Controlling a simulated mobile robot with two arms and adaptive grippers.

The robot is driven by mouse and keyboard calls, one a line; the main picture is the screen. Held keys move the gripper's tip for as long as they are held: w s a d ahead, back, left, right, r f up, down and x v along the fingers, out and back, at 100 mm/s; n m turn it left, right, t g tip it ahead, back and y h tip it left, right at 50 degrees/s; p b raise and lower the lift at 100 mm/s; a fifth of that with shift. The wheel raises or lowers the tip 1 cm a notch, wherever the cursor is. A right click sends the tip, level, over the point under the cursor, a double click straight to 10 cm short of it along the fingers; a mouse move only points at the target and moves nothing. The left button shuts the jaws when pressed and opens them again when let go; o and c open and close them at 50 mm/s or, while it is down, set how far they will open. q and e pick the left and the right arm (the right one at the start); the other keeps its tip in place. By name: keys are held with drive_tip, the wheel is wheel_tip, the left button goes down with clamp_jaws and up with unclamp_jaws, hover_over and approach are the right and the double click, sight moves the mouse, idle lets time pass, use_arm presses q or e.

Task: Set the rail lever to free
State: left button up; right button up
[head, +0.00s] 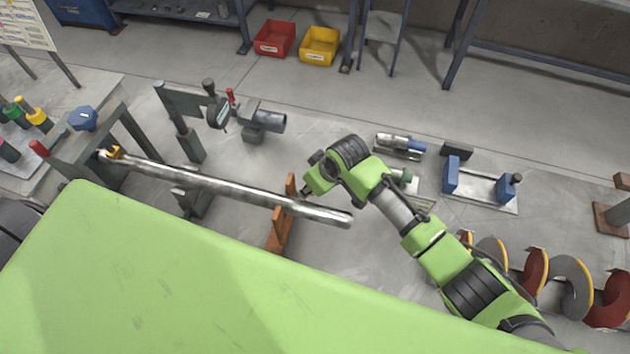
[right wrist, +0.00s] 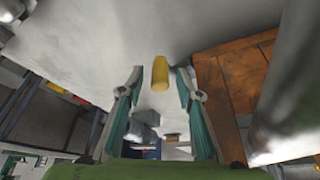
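My right gripper (right wrist: 160,76) is open in the right wrist view, with its two fingers apart. A yellow cylindrical grip (right wrist: 160,73) shows between the fingertips, and I see no finger touching it. I cannot tell for sure whether it is the rail lever's handle. In the head view my right gripper (head: 309,189) is beside the orange-brown bracket (head: 281,222), near the long metal tube (head: 235,191); its fingers are hard to make out. The yellow grip is not visible there. The lever's setting cannot be read. My left gripper is not in view.
The orange-brown bracket (right wrist: 228,85) and a shiny tube (right wrist: 290,95) are close on the right of the wrist view. A stand with a dial (head: 218,113) is at the back left. Auger sections (head: 570,285) lie at the right. Floor between the stands and bins is clear.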

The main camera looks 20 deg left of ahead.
drive_tip(key=v, duration=1.2)
